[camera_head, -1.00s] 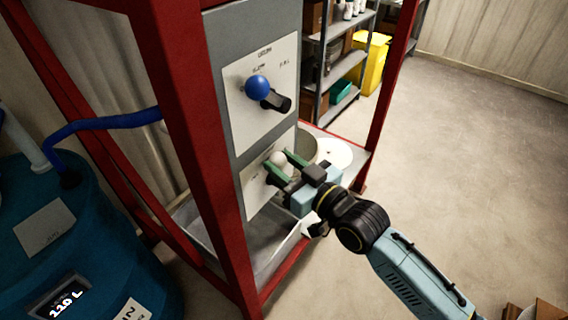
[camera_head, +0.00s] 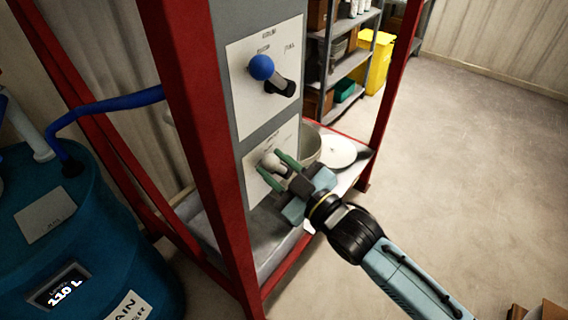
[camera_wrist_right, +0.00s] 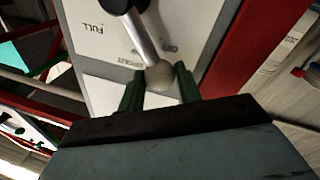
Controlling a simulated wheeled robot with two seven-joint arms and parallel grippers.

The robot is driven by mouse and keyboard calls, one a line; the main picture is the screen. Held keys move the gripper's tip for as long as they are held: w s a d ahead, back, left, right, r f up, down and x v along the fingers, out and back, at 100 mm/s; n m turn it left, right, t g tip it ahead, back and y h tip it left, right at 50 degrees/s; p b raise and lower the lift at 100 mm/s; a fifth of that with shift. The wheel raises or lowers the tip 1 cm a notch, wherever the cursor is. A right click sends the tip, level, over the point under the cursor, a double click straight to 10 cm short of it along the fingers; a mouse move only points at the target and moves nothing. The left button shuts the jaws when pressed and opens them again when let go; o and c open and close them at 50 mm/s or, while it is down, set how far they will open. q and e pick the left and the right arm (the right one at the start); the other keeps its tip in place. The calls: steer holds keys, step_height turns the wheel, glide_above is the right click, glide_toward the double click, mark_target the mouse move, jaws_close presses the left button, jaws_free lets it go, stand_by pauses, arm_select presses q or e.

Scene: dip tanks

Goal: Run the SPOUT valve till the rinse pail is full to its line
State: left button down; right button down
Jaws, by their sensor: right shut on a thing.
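The lower lever's pale ball knob (camera_head: 271,162) stands at a white plate on the grey valve panel. My right gripper (camera_head: 281,172) is shut on this knob, one green finger on each side. In the right wrist view the ball (camera_wrist_right: 160,77) sits between the fingertips, on a metal lever (camera_wrist_right: 142,38) running up to a dark pivot. That plate's FULL label looks upside down there. My left gripper is out of view.
An upper lever with a blue knob (camera_head: 261,67) sits above. A red frame (camera_head: 196,130) surrounds the panel. A blue barrel (camera_head: 120,255) with a litre readout and hose stands left.

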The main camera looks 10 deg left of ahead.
steer(key=shift+s+a+f+n, duration=0.3)
steer(key=shift+s+f+n, duration=0.15)
steer(key=shift+n, duration=0.55)
steer(key=shift+f, duration=0.1)
steer(key=c, duration=1)
jaws_free()
steer(key=b+v, duration=0.2)
steer(key=v, duration=1.1)
steer(key=shift+s, duration=0.15)
steer(key=shift+d+f, duration=0.15)
steer(key=shift+f, duration=0.1)
